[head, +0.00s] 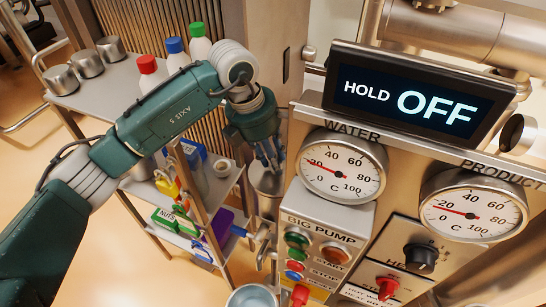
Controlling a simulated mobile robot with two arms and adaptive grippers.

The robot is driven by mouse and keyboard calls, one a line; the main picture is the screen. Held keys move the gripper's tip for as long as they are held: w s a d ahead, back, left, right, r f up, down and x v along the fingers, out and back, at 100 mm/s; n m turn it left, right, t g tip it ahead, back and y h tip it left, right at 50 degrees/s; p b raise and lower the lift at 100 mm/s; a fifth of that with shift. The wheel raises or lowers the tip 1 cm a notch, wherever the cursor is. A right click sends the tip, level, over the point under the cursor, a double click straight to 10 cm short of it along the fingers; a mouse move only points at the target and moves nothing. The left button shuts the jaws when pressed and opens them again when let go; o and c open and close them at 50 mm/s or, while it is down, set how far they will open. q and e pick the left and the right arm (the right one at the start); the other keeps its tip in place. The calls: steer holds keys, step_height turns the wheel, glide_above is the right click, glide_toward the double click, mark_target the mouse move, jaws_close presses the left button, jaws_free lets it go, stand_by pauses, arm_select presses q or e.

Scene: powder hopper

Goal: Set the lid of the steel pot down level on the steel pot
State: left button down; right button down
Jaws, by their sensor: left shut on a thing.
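My left gripper (269,158) points down at the picture's centre, beside the control panel. It is shut, and its fingers meet a small steel piece (266,181) just below them. I take this to be the lid of the steel pot, though its outline is small and partly hidden by the fingers. I cannot tell whether it is level or touching anything beneath. A round grey-steel vessel (251,298) shows at the bottom edge, cut off by the frame; I cannot tell if it is the steel pot. My right gripper is out of view.
The control panel (322,225) with gauges and a HOLD OFF display (405,98) fills the right. A shelf cart (118,90) at left carries steel cups (87,63) and capped bottles (200,48). Coloured boxes (172,219) sit on lower shelves. Floor at lower left is clear.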

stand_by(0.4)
arm_select(q)
steer(key=shift+b, duration=0.3)
steer(key=shift+f+b, duration=0.35)
steer(key=shift+b, duration=0.05)
stand_by(0.6)
steer(key=c, duration=1.3)
jaws_free()
steer(key=shift+s, duration=0.1)
steer(key=shift+a, duration=0.1)
steer(key=v, duration=1.2)
